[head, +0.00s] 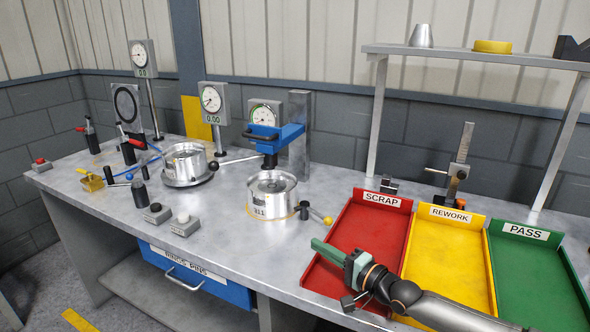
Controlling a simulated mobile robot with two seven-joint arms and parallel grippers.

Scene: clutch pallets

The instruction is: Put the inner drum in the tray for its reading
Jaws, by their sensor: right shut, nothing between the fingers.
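Two silver metal drums are on the grey bench. One drum (272,196), with a small marking on its front, sits below the blue arm of a press-like gauge stand. The other drum (185,162) sits on a round dark-edged base further left. I cannot tell which one the task calls the inner drum. Three trays stand at the right: red SCRAP (385,228), yellow REWORK (447,262) and green PASS (530,270). My right gripper (322,247) is shut and empty, above the red tray's left side, right of and nearer than the marked drum. My left gripper is out of view.
A yellow-knobbed lever (315,214) stands beside the marked drum. The blue gauge stand (275,135) overhangs it. Dial gauges (211,100), clamps and button boxes (185,222) fill the left side. A shelf (470,56) spans above the trays. The bench front centre is clear.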

